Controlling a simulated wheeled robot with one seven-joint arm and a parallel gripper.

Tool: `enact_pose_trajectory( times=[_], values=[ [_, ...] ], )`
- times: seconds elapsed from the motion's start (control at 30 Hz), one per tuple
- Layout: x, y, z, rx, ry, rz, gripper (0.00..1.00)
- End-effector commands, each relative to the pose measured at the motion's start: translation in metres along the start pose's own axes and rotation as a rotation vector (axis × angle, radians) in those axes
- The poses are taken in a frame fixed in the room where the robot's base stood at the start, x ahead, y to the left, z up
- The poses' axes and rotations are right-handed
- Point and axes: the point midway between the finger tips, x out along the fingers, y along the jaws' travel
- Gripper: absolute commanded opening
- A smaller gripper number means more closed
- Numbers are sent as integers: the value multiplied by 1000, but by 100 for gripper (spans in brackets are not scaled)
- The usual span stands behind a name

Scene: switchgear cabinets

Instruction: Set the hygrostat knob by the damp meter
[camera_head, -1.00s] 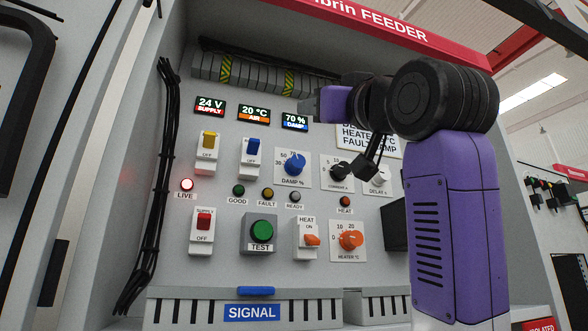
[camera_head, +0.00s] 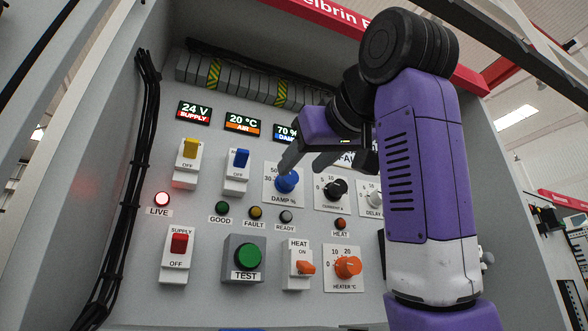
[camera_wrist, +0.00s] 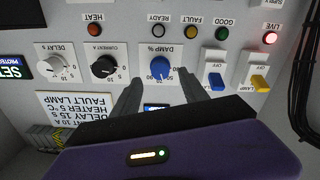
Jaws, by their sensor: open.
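The blue hygrostat knob (camera_head: 288,181) sits on a white plate marked DAMP %. The damp meter (camera_head: 285,131) above it reads 70, its right end hidden by my gripper. My gripper (camera_head: 303,168) is open and empty, its fingers at the upper part of the knob. In the wrist view, which is upside down, the blue knob (camera_wrist: 160,68) lies between and just beyond the fingertips (camera_wrist: 161,80). I cannot tell whether they touch it. A white pointer mark on the knob shows toward its dial numbers. The damp meter is mostly hidden there.
The black current knob (camera_head: 336,188) and white delay knob (camera_head: 374,197) are close on the right. A blue switch (camera_head: 240,160) is on the left. Lamps run below, above the green TEST button (camera_head: 248,256) and orange heater knob (camera_head: 348,267). Black cables (camera_head: 130,190) run down the left.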

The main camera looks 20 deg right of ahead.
Motion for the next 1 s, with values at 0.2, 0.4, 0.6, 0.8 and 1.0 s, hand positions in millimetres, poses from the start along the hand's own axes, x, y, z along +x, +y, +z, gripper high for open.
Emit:
enact_pose_trajectory(
  times=[0.2,0.4,0.6,0.8,1.0],
  values=[
    [33,1,-2,1,-3,0,52],
    [46,0,0,0,-1,0,52],
    [48,0,0,0,1,0,52],
    [47,0,0,0,1,0,26],
    [47,0,0,0,1,0,0]
  ],
)
